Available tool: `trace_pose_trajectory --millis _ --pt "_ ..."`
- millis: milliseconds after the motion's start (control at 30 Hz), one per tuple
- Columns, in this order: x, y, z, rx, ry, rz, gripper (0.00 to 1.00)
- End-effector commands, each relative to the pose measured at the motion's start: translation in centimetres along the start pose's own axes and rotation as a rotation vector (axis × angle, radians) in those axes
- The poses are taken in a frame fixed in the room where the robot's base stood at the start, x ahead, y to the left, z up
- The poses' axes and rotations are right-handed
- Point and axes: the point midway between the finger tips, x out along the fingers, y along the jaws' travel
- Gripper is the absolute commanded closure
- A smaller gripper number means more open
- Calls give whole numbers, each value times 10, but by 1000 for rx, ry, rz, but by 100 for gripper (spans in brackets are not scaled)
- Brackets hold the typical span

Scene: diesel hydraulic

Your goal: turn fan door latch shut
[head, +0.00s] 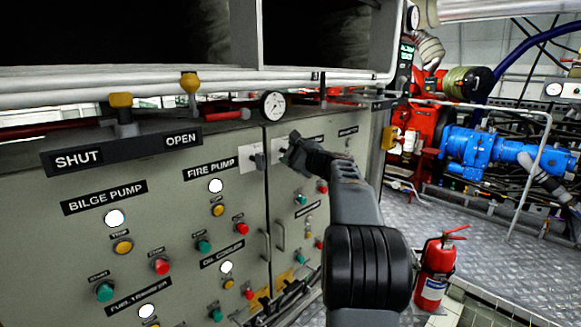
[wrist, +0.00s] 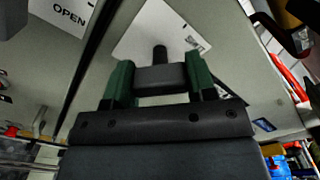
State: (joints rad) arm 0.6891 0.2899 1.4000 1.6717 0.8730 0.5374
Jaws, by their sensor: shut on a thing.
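The fan door latch shows in the wrist view as a dark grey bar (wrist: 160,78) with a short stem, in front of a white plate (wrist: 158,36) on the cabinet panel. My gripper (wrist: 158,70) has its green fingers shut on both ends of this bar. In the head view my gripper (head: 290,152) is at the upper part of the cabinet door, right of the pressure gauge. There the arm and fingers hide most of the latch. A second small latch (head: 258,159) on a white plate sits just to the left.
The grey-green cabinet (head: 170,245) carries several buttons and labels. A door handle (head: 281,236) is below my gripper. A gauge (head: 273,106) and pipes run above. A red fire extinguisher (head: 435,270) stands on the floor at right. Chequered floor (head: 455,220) lies open behind it.

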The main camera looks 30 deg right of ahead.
Motion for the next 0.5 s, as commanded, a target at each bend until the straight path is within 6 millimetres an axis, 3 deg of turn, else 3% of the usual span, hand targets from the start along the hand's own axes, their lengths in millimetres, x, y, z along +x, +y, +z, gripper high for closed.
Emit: trace_pose_trajectory --millis 500 --pt "0 3 -3 -459 0 0 73"
